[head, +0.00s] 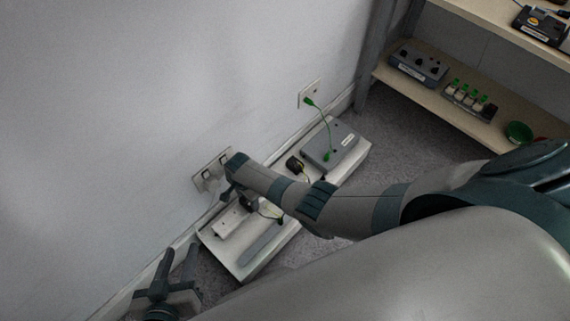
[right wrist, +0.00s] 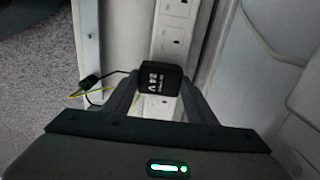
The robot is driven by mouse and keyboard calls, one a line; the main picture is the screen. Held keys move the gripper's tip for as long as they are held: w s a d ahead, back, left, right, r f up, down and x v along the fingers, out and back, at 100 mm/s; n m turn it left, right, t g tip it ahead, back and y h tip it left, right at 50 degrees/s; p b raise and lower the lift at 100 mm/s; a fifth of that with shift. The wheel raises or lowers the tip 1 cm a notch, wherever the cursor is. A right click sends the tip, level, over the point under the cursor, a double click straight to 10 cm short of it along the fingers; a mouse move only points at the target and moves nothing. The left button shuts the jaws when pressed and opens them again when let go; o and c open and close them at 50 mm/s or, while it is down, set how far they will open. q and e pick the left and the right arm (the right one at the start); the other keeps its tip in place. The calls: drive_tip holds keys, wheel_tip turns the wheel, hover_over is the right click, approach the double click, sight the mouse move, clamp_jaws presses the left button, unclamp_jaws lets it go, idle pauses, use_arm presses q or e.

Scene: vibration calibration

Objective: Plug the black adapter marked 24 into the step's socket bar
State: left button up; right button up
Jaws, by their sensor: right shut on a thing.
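The black adapter (right wrist: 160,79), with "24 V" in white upside down, sits between the fingers of my right gripper (right wrist: 161,92), which is shut on it. The white socket bar (right wrist: 174,28) runs beneath and beyond the adapter in the right wrist view; whether they touch I cannot tell. In the head view the bar (head: 231,221) lies on the pale step (head: 246,267), and my right gripper (head: 240,193) is over its far end, partly hidden by my arm. My left gripper (head: 175,267) is open and empty near the wall, left of the step.
A second black adapter (head: 294,164) and a grey box (head: 330,147) with a green cable to a wall outlet (head: 310,94) are on the step. Another wall outlet (head: 212,170) is close by my right gripper. A wooden shelf (head: 450,103) with devices stands at right.

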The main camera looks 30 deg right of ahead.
drive_tip(key=shift+s+f, duration=0.1)
drive_tip(key=shift+f, duration=0.05)
idle(0.7)
drive_tip(key=o, duration=1.1)
drive_tip(key=shift+r+p, duration=2.55)
drive_tip(key=shift+p, duration=0.1)
